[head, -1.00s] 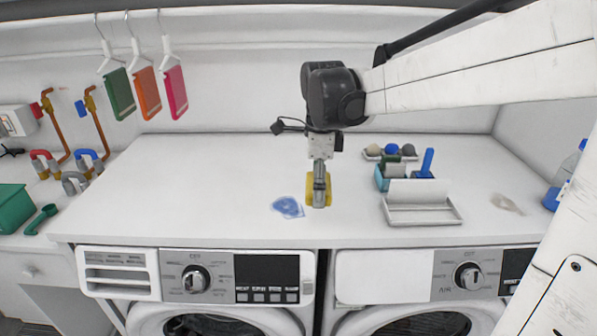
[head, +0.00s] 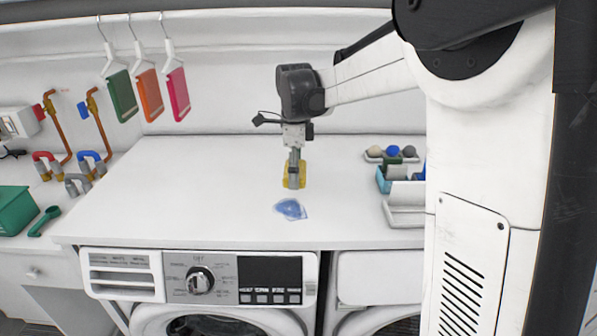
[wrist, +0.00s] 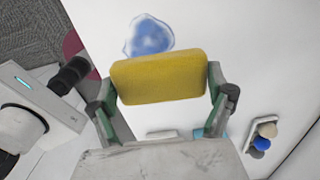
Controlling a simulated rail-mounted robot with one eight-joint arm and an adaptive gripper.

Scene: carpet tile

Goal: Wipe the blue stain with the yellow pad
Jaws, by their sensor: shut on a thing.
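The yellow pad (wrist: 160,77) is held between the two fingers of my gripper (wrist: 165,82) in the wrist view. In the head view, my gripper (head: 294,178) points down with the pad (head: 294,176) at its tip, over the white counter; I cannot tell whether the pad touches the surface. The blue stain (head: 291,209) lies on the counter, nearer the front edge than the pad and apart from it in the head view. It also shows in the wrist view (wrist: 149,35), a blotch with a paler outline just beyond the pad.
A white tray (head: 403,216), a light-blue holder (head: 383,182) and several balls (head: 392,151) stand to the right, partly hidden by my arm. Coloured pieces hang on hangers (head: 174,92) at the back left.

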